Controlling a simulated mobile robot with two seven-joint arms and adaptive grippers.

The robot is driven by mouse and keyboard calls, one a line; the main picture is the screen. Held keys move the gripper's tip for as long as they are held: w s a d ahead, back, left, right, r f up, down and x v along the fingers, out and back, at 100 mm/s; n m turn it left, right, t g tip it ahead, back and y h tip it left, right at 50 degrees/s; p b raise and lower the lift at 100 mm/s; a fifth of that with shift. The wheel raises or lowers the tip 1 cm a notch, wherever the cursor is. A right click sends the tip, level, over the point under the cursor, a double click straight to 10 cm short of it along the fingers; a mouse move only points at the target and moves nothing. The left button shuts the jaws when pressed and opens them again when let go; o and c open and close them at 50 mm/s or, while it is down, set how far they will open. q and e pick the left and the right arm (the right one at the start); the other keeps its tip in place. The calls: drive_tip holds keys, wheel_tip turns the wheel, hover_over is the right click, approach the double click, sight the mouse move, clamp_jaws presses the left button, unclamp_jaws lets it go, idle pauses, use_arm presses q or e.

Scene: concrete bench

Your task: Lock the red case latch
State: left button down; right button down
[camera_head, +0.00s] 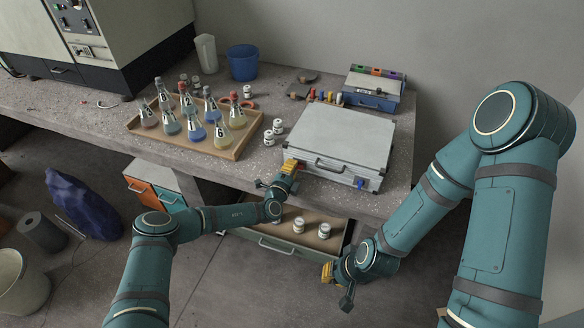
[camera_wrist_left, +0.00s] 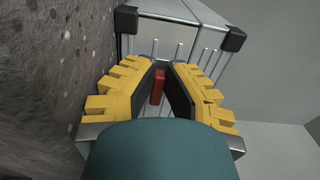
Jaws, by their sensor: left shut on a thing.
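The silver case (camera_head: 338,138) lies closed on the bench near its front edge, with a dark handle (camera_head: 329,165) on its front face. A blue latch (camera_head: 361,183) is at the front right of the case. My left gripper (camera_head: 292,165) is at the case's front left corner. In the left wrist view, the red latch (camera_wrist_left: 157,87) stands between the yellow-backed fingers, and the gripper is shut on it. In the head view the gripper mostly hides the red latch. My right gripper (camera_head: 328,270) hangs low in front of the bench, away from the case; its finger opening is unclear.
A wooden tray (camera_head: 242,152) of labelled flasks stands left of the case, with small white jars (camera_head: 278,126) between. A blue box (camera_head: 372,100) stands behind the case. Below, an open drawer (camera_head: 262,236) holds several jars. A blue cup (camera_head: 243,62) stands farther back.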

idle(0.4)
use_arm(q)
drive_tip(key=c, duration=1)
unclamp_jaws()
